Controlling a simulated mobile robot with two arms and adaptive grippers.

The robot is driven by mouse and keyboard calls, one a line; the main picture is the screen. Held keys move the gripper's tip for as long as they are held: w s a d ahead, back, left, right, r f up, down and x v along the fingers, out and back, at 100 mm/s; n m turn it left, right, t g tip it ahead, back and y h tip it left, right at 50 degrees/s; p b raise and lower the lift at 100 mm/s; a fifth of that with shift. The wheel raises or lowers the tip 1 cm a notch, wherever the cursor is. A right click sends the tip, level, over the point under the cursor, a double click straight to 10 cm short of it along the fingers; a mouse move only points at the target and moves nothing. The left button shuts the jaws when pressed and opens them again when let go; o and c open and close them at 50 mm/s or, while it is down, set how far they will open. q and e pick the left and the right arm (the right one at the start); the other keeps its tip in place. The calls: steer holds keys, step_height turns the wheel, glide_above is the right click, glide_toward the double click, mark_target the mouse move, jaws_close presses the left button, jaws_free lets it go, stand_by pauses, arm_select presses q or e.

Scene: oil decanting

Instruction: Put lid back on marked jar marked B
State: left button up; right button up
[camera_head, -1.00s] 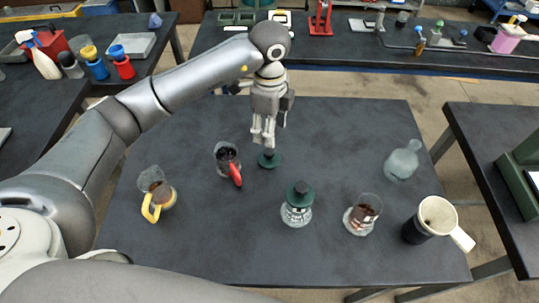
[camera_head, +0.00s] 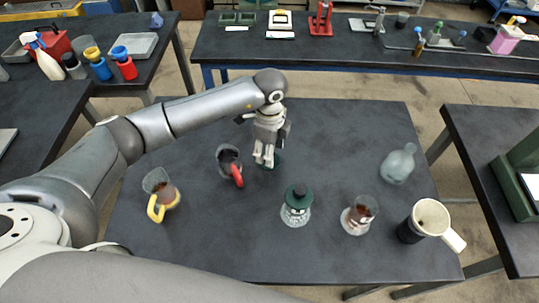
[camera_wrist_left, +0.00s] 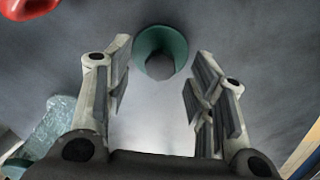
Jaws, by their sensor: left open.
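A dark green lid with a knob (camera_head: 277,160) lies on the dark table (camera_head: 330,130), partly hidden behind my left gripper (camera_head: 263,161). In the left wrist view the lid (camera_wrist_left: 176,41) shows just beyond and between the spread fingers of my left gripper (camera_wrist_left: 162,75). The fingers are open and empty, close to the lid. An open glass jar with brown contents and a label (camera_head: 360,215) stands at the right front; its letter is too small to read. Another labelled jar (camera_head: 296,212) stands left of it with a green lid on. My right gripper is out of view.
A red-handled jug (camera_head: 229,165) stands close left of my left gripper. A yellow-handled jug (camera_head: 161,193) is farther left. The table's back middle is clear.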

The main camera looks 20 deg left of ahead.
mark_target(277, 161)
arm_select(q)
steer(key=shift+f, duration=1.2)
steer(key=shift+c, duration=0.4)
steer(key=c, duration=0.8)
